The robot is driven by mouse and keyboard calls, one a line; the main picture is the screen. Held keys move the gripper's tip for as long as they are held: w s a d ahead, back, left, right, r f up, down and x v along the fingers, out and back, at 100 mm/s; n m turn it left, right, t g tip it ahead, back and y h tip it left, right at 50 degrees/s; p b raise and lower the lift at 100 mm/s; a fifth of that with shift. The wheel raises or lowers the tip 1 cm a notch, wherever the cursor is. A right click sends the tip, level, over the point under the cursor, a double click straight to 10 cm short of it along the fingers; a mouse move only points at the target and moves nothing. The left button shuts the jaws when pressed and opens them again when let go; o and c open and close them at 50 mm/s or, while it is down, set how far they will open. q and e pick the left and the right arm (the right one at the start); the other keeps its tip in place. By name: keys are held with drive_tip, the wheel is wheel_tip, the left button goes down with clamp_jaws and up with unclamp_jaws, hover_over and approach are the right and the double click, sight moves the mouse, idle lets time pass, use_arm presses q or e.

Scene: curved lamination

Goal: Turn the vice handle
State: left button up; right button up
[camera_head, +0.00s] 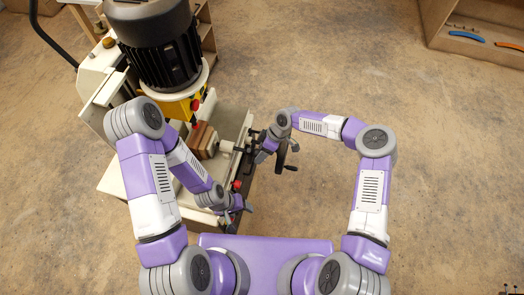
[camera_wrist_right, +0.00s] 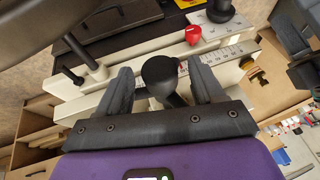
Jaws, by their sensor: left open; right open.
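A black handle with a round knob (camera_wrist_right: 160,72) stands between the fingers of my right gripper (camera_wrist_right: 159,78) in the right wrist view. The fingers are open on either side of it, with a visible gap on the right; contact on the left is unclear. In the head view my right gripper (camera_head: 265,152) is at the machine's right side, next to a dark handwheel (camera_head: 281,156) with a crank grip, and partly hides that area. My left gripper (camera_head: 238,204) is open, low at the machine's front edge. The vice jaws cannot be clearly made out.
A machine with a big black motor (camera_head: 160,45) and a pale table stands at the left. A wooden block (camera_head: 203,141) lies on its table. A red knob (camera_wrist_right: 193,35) and a scale show behind my right fingers. A wooden shelf (camera_head: 470,35) stands far right; floor between is clear.

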drive_tip(key=shift+c, duration=0.3)
drive_tip(key=c, duration=1)
drive_tip(key=shift+w+d+f+b, duration=0.1)
drive_tip(key=shift+f+b, duration=0.15)
drive_tip(key=shift+b, duration=0.35)
drive_tip(key=g+b, duration=0.1)
drive_tip(key=b, duration=0.1)
drive_tip(key=g+b, duration=0.1)
drive_tip(key=g+y+b, duration=0.1)
drive_tip(key=b, duration=0.1)
drive_tip(key=shift+w+f+m+b, duration=0.2)
drive_tip(key=shift+f+m+b, duration=0.05)
drive_tip(key=shift+m+b, duration=0.15)
drive_tip(key=shift+r+g+b, duration=0.15)
drive_tip(key=shift+g+b, duration=0.45)
drive_tip(key=shift+g, duration=0.1)
drive_tip(key=shift+r, duration=0.1)
drive_tip(key=o, duration=1.1)
drive_tip(key=shift+c, duration=0.2)
